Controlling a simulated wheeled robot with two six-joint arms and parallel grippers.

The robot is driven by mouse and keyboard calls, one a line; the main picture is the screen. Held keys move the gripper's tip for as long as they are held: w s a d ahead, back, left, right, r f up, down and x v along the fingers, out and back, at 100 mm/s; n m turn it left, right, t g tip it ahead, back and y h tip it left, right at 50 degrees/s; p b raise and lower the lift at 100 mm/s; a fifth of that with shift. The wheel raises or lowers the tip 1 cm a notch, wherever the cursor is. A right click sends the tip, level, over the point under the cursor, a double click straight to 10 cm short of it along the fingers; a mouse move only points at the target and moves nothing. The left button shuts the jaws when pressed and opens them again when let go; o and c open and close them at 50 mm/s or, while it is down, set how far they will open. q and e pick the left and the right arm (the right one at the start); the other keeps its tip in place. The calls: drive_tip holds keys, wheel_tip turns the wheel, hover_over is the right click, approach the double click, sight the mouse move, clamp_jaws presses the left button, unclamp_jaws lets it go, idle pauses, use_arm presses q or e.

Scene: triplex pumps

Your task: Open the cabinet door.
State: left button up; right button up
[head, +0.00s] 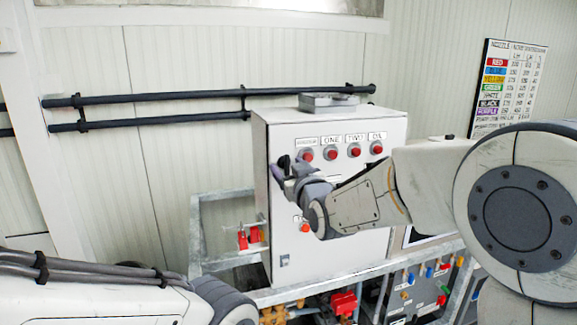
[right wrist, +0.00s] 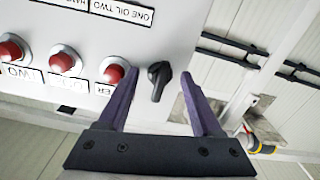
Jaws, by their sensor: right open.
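The white cabinet (head: 345,258) stands in the middle of the head view, its front door apparently closed. A row of red buttons (head: 355,150) with labels runs along its top. A small latch-like plate (head: 284,260) is at the door's lower left. My right gripper (head: 284,163) is at the upper left of the door. In the right wrist view, the open fingers of this gripper (right wrist: 158,88) stand on either side of a black knob (right wrist: 158,76) on the cabinet face, with gaps beside it. My left gripper is out of view.
A grey metal frame (head: 195,240) surrounds the cabinet's base, with red valve handles (head: 249,237) at its left. Dark pipes (head: 160,97) run along the wall behind. A colour chart (head: 508,85) hangs at the right. Brass and red fittings (head: 343,302) sit below.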

clamp_jaws()
idle(1.3)
